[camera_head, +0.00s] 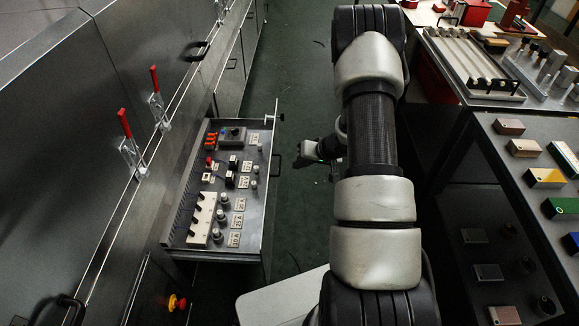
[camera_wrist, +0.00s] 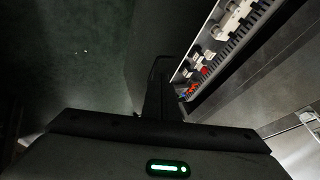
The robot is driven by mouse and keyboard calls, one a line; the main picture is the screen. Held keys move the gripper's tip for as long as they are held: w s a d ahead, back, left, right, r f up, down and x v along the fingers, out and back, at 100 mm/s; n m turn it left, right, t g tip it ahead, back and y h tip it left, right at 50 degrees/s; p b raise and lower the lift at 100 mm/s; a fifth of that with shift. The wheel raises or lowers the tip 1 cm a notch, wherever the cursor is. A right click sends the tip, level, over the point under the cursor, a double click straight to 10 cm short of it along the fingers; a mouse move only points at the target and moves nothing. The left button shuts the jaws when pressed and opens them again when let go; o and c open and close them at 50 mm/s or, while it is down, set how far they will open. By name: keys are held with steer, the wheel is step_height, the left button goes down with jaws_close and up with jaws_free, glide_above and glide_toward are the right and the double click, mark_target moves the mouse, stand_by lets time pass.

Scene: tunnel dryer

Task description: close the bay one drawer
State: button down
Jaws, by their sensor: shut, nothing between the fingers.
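A grey metal drawer (camera_head: 262,208) stands pulled out from the long steel cabinet on the left in the head view. It holds red, black and white switches, round knobs and small labels. A dark handle (camera_head: 278,160) is on its outer front face. My gripper (camera_head: 299,163) is just right of that handle, outside the drawer. Its fingers are shut with nothing between them. In the wrist view, my gripper (camera_wrist: 160,90) points toward the drawer front, and the open drawer (camera_wrist: 240,50) shows at upper right. Whether the fingertips touch the front cannot be told.
The steel cabinet (camera_head: 60,120) has red-handled clamps (camera_head: 124,125) and a red-and-yellow button (camera_head: 176,302). A bench with coloured blocks (camera_head: 545,178) and a table with a white rack (camera_head: 460,62) stand on the right. Dark floor (camera_head: 295,85) lies between.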

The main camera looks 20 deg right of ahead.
steer(key=w+a+f+b, duration=0.4)
steer(key=w+a+f, duration=0.2)
steer(key=f, duration=0.1)
steer(key=shift+w+a, duration=0.15)
steer(key=shift+r, duration=0.1)
